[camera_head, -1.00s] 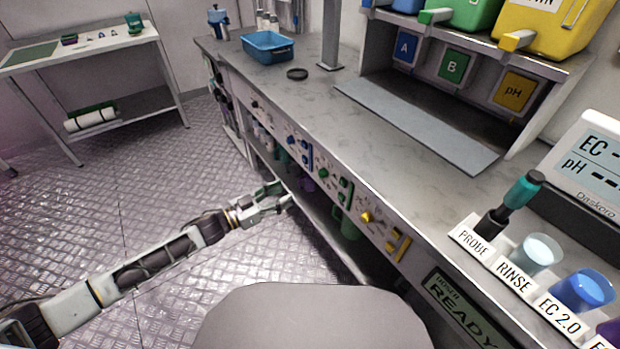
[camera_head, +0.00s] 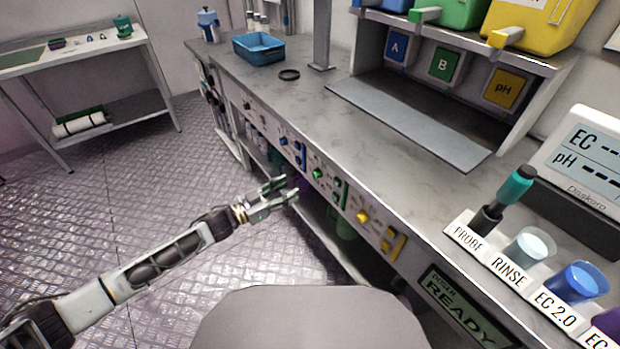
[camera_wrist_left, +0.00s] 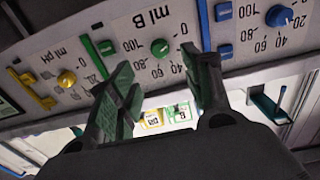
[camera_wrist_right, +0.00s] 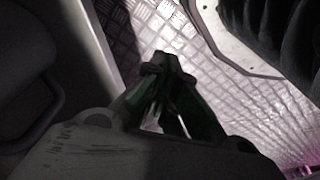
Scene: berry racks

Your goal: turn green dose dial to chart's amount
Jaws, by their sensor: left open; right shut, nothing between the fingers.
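The green dose dial (camera_head: 319,174) is a round knob on the bench's front panel, between the blue dial (camera_head: 284,141) and the yellow dial (camera_head: 362,216). In the left wrist view the green dial (camera_wrist_left: 160,48) sits under the upside-down "ml B" label, ringed by a printed scale. My left gripper (camera_head: 284,190) is open and empty, in front of the panel and apart from it. In its wrist view the fingers (camera_wrist_left: 160,80) stand either side of the green dial. My right gripper (camera_wrist_right: 165,70) is shut and empty, seen only in its own wrist view. No chart is readable.
A green lever (camera_head: 340,190) and a yellow lever (camera_head: 394,244) stand beside their dials. Probe and rinse cups (camera_head: 530,246) line the bench's right edge. A blue tray (camera_head: 262,47) sits at the far end. The floor left of the bench is clear.

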